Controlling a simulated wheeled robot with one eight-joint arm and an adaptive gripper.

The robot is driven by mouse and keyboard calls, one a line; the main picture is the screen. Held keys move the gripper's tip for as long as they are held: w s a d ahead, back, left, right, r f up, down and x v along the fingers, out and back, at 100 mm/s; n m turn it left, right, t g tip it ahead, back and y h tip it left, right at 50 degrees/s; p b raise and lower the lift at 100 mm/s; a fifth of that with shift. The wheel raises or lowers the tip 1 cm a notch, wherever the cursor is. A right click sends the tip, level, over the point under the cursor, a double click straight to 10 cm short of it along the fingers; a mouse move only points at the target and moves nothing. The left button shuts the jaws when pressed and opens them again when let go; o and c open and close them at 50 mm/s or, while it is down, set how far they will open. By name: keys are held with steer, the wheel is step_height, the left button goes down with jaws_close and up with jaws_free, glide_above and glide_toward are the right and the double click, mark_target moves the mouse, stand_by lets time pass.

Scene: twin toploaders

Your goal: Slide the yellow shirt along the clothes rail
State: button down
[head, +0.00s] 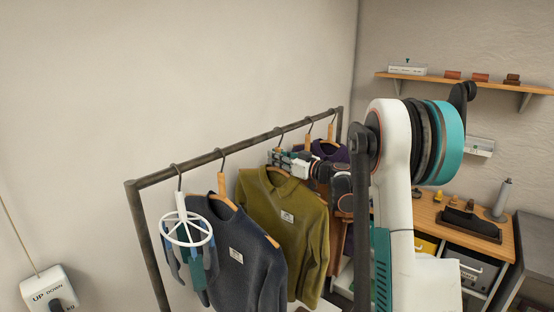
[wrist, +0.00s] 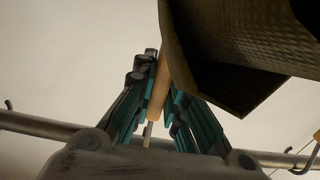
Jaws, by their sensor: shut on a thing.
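The yellow shirt (head: 282,222), an olive-yellow collared one with a white tag, hangs on a wooden hanger from the dark metal clothes rail (head: 232,153). My gripper (head: 281,157) is at its collar, just below the rail. In the wrist view, my gripper (wrist: 157,98) has its teal-and-black fingers on both sides of the wooden hanger (wrist: 158,92) and is shut on it. The shirt's dark cloth (wrist: 255,45) fills the upper right there and hides part of the right finger. The rail (wrist: 30,122) crosses behind the fingers.
A dark blue sweater (head: 240,258) and a white round clip hanger (head: 187,228) hang to the left. A purple garment (head: 327,151) hangs to the right, partly hidden by my arm. A wooden bench (head: 452,217) and wall shelf (head: 450,81) stand at the right.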

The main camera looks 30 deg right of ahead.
steer(key=c, duration=1.5)
jaws_free()
steer(key=shift+c, duration=0.2)
steer(key=shift+s, duration=0.1)
glide_above(306, 185)
steer(key=shift+w+d, duration=0.15)
steer(key=shift+w, duration=0.25)
steer(key=shift+s+d, duration=0.1)
steer(key=shift+s, duration=0.1)
steer(key=b+v, duration=0.1)
steer(key=v, duration=0.8)
steer(key=shift+s, duration=0.25)
